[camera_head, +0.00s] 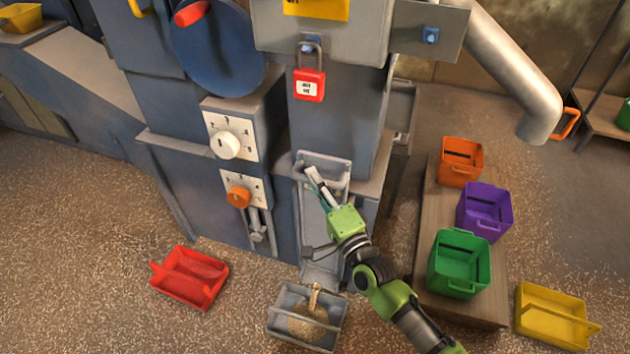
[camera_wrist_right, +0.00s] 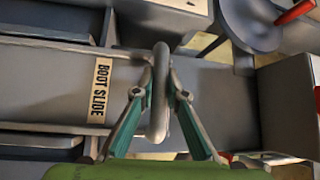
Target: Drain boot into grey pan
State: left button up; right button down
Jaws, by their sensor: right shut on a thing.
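The boot slide (camera_head: 312,215) is on the front of the blue-grey machine, and its label "BOOT SLIDE" (camera_wrist_right: 101,90) shows in the right wrist view. My right gripper (camera_head: 316,182) is shut on the slide's grey handle (camera_head: 333,162). In the wrist view its fingers (camera_wrist_right: 160,100) lie on both sides of the handle bar (camera_wrist_right: 160,75). Below the slide a short chute (camera_head: 322,272) points down to the grey pan (camera_head: 275,327) on the floor. Tan grain (camera_head: 308,326) lies in the pan, and a narrow tan strand (camera_head: 314,297) shows at the chute's mouth. My left gripper is out of view.
A red pan (camera_head: 189,277) is on the floor at left and a yellow one (camera_head: 552,314) at right. Orange (camera_head: 460,162), purple (camera_head: 484,212) and green (camera_head: 459,265) buckets stand on a low wooden platform (camera_head: 430,220). A red padlock (camera_head: 309,84) hangs above the slide.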

jog(key=shift+w+r, duration=0.1)
jog(key=shift+r, duration=0.35)
jog(key=c, duration=2.1)
grip_release()
jog(key=shift+c, duration=0.2)
jog(key=shift+o, duration=0.6)
jog(key=shift+f, duration=0.25)
jog(key=v, duration=1.2)
jog(key=shift+a, duration=0.1)
